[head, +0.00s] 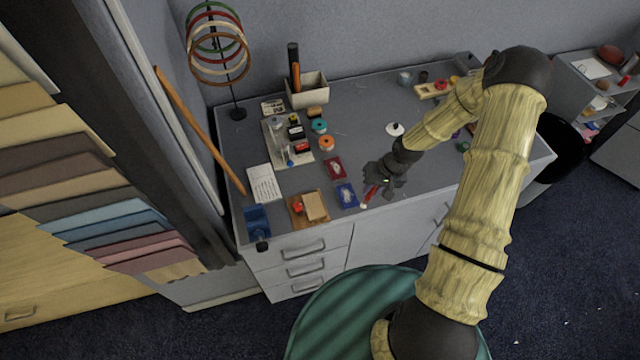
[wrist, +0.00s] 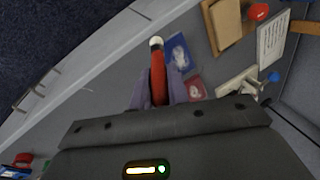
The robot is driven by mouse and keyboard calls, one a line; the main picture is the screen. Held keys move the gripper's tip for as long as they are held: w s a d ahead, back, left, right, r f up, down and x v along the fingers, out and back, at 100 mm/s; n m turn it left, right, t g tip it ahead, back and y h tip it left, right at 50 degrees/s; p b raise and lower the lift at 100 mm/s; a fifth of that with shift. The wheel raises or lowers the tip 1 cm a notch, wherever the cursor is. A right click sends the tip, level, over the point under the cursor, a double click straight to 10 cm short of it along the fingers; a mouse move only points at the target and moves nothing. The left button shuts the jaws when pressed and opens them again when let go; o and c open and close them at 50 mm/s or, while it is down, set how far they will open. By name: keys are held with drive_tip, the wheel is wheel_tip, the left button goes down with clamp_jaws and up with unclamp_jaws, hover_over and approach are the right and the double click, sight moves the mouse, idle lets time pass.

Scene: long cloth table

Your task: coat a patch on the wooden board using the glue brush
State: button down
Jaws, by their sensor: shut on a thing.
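My gripper (head: 378,184) is shut on a red-handled brush with a pale tip (head: 365,199), low over the table's front edge. In the wrist view the gripper's fingers (wrist: 159,90) hold the red brush (wrist: 158,72), its whitish end pointing away from the palm. The board (wrist: 212,30) also shows at the top of the wrist view. The brush is apart from the board.
A written sheet (head: 263,184), a tray of spools and bottles (head: 276,136), a ring stand (head: 237,112) and a white lid-like disc (head: 395,129) are farther off. The grey tabletop (head: 360,120) has free room.

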drive_tip(key=s+a+r+n+p, duration=0.1)
drive_tip(key=a+r, duration=0.2)
drive_tip(key=a, duration=0.3)
drive_tip(key=s+a+r+n+p, duration=0.1)
drive_tip(key=a+r+p, duration=0.1)
drive_tip(key=a, duration=0.5)
drive_tip(key=shift+a+r+g, duration=0.25)
drive_tip(key=shift+r+g, duration=0.05)
drive_tip(key=shift+r, duration=0.15)
drive_tip(key=shift+s, duration=0.15)
